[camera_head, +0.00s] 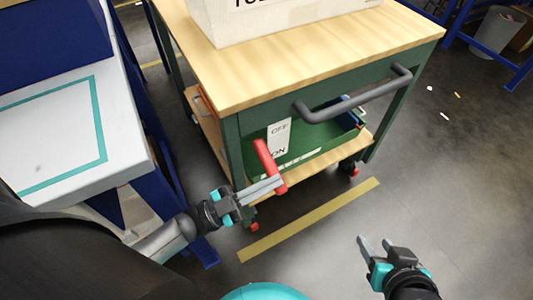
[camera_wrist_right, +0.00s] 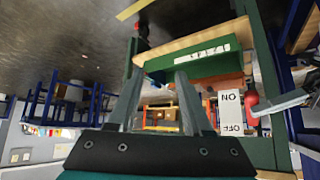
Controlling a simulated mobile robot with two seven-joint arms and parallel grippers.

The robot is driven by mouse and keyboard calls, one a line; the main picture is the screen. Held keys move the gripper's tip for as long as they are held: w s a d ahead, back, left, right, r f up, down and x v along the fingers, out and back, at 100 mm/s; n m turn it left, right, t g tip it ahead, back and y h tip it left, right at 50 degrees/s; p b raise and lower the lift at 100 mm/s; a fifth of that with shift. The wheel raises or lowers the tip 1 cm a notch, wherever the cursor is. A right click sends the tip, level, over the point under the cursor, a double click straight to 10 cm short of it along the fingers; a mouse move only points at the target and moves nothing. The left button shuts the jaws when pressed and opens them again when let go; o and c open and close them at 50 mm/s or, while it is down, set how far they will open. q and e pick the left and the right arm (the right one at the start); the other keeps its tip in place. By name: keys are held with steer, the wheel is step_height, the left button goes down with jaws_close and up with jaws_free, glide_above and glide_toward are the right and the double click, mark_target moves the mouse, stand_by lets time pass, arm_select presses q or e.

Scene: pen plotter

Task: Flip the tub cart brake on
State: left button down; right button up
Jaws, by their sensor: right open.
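The tub cart (camera_head: 235,150) has a green frame and a wooden top. Its red brake lever (camera_head: 264,158) is on the near end, beside a white plate (camera_head: 279,135) marked OFF at the top and ON at the bottom. The lever slants down toward ON. The upside-down right wrist view shows the lever (camera_wrist_right: 252,102) beside ON. My left gripper (camera_head: 279,184) is at the lever's lower end, its fingers overlapping the red; contact and finger gap are unclear. My right gripper (camera_head: 372,243) is open and empty, in front of the cart to the right.
A grey push handle (camera_head: 352,97) juts from the cart's near end. A green tub (camera_head: 320,142) sits on the lower shelf. A white box (camera_head: 270,22) stands on top. A blue-framed bench (camera_head: 125,145) is close on the left. Floor on the right is mostly clear.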

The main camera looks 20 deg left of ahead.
arm_select(q)
steer(key=shift+a+f, duration=0.15)
steer(key=shift+f, duration=0.2)
